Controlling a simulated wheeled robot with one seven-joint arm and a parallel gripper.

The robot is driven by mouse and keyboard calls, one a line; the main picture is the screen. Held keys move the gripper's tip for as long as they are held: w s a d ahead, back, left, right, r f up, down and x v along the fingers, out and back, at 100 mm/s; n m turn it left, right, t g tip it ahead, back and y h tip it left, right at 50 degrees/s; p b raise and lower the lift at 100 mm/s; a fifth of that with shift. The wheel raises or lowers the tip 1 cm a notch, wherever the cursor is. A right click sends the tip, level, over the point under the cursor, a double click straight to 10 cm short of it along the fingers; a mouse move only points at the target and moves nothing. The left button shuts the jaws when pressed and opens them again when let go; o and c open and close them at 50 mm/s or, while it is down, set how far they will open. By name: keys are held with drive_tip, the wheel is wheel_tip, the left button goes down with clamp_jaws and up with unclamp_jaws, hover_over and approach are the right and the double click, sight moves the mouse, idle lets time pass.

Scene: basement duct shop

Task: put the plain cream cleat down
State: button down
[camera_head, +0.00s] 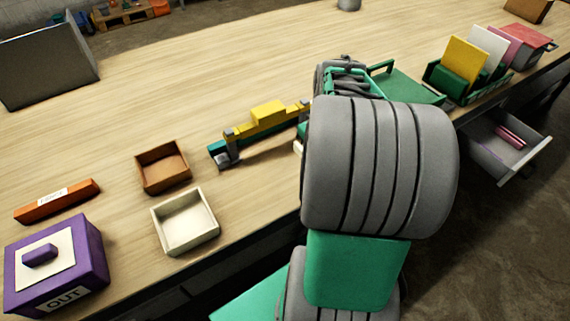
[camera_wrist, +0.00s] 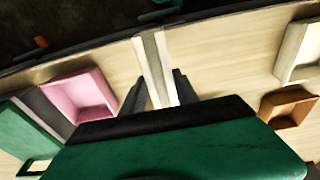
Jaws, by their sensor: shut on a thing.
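The plain cream cleat (camera_wrist: 153,62) shows in the wrist view as a long pale strip with a grooved middle, pointing away from me. My gripper (camera_wrist: 158,92) is shut on it, with a dark finger on each side. In the head view my arm hides the gripper and nearly all of the cleat; only a small cream bit (camera_head: 298,147) shows at the arm's left edge. The cleat is over the wooden bench (camera_head: 255,75) near its front edge; I cannot tell whether it touches the top.
A cream tray (camera_head: 159,232), a brown tray (camera_head: 141,173), a purple OUT box (camera_head: 90,252) and an orange bar (camera_head: 60,203) stand left. A yellow-topped tool (camera_head: 267,112) stands nearby. A pink tray (camera_wrist: 102,88) is beside the gripper. An open drawer (camera_head: 535,150) juts out right.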

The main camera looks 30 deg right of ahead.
drive_tip(key=w+a+f, duration=0.1)
drive_tip(key=f, duration=0.1)
drive_tip(key=w+a+f, duration=0.3)
drive_tip(key=w+f, duration=0.1)
drive_tip(key=shift+a+f+p, duration=0.35)
drive_tip(key=shift+a+p, duration=0.05)
wheel_tip(320, 180, down, 3)
drive_tip(key=shift+w+a+r+p, duration=0.1)
drive_tip(key=shift+w+p, duration=0.05)
drive_tip(key=shift+p, duration=0.2)
drive_tip(key=shift+f, duration=0.25)
drive_tip(key=shift+f, duration=0.15)
drive_tip(key=c, duration=0.9)
unclamp_jaws()
